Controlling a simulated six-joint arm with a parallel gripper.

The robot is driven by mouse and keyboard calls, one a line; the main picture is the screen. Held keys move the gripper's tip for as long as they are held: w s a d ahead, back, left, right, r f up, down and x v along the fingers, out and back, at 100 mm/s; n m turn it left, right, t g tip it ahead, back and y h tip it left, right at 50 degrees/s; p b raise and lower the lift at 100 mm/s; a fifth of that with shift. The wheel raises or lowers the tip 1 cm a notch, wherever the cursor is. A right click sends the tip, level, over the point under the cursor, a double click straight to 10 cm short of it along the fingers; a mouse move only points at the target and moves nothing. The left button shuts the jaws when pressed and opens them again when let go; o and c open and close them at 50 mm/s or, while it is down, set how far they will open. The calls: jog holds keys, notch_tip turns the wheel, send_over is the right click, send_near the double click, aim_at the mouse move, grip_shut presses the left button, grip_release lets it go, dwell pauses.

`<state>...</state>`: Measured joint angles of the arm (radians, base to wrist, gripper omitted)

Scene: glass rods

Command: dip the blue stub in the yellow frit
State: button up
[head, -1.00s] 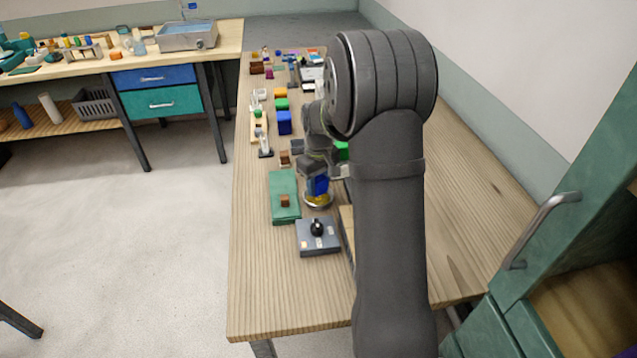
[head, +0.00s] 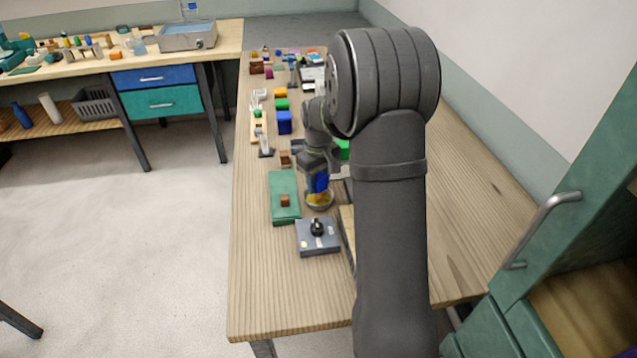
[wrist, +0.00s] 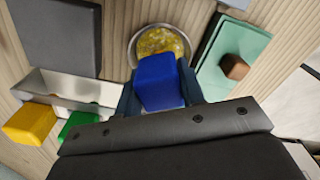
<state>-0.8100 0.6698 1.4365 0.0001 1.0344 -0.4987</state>
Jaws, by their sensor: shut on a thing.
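The blue stub (wrist: 158,82) is a blue block held between the two dark fingers of my gripper (wrist: 162,98) in the wrist view. It also shows in the head view (head: 320,181), below my wrist. The yellow frit (wrist: 158,41) lies in a round metal dish (wrist: 133,50). The stub's far end overlaps the near part of the dish in the wrist view. In the head view the dish (head: 319,206) is right under the stub. I cannot tell whether the stub touches the frit (head: 319,198).
A green mat (head: 283,190) with a small brown block (head: 285,201) lies beside the dish. A grey box with a black knob (head: 317,236) stands in front of it. In the wrist view, yellow (wrist: 30,123) and green (wrist: 78,123) blocks sit near a pale tray (wrist: 65,84).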

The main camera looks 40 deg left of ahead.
jog(key=shift+r, duration=3.05)
jog(key=w+d+r+m, duration=0.1)
jog(key=d+r+m, duration=0.1)
jog(key=r, duration=0.4)
jog(key=d+r+m, duration=0.3)
jog(key=r+m, duration=0.2)
jog(key=r, duration=0.2)
jog(key=shift+w, duration=0.35)
